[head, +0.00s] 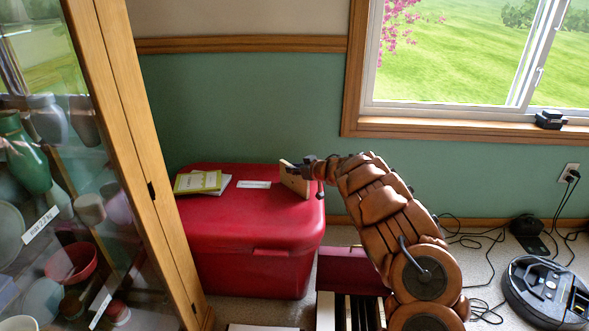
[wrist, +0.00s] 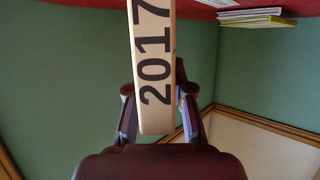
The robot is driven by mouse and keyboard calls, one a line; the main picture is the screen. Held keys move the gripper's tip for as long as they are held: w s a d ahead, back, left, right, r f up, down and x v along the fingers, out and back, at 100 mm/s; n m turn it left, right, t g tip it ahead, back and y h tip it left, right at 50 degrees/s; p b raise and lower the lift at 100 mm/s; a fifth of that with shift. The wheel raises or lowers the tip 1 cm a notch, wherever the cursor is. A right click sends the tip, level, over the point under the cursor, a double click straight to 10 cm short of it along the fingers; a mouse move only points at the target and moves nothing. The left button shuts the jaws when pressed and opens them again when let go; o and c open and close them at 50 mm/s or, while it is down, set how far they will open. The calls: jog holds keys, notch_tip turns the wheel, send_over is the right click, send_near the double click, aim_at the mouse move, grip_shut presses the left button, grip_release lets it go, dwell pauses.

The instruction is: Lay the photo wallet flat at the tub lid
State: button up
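The red tub (head: 245,255) stands against the green wall, and its closed lid (head: 250,205) is the flat top. The photo wallet (head: 294,180) is a cream slab, on edge and tilted, over the right part of the lid. In the wrist view the wallet (wrist: 154,65) shows a narrow face marked "2017". My gripper (head: 312,168) has its fingers on both sides of the wallet; the wrist view shows the gripper (wrist: 159,112) shut on it. I cannot tell whether the wallet's lower edge touches the lid.
Yellow-green and white booklets (head: 202,182) lie at the lid's left, with a white label (head: 254,184) beside them. A glass cabinet (head: 130,130) stands close on the left. A robot vacuum (head: 545,290) and cables lie on the right floor.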

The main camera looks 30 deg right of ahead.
jog(key=shift+o, duration=1.4)
jog(key=shift+s+r, duration=0.15)
jog(key=shift+r, duration=0.05)
jog(key=p+v, duration=0.4)
jog(key=v, duration=0.7)
jog(key=shift+s+r, duration=0.15)
jog(key=shift+s, duration=0.2)
jog(key=shift+d, duration=0.1)
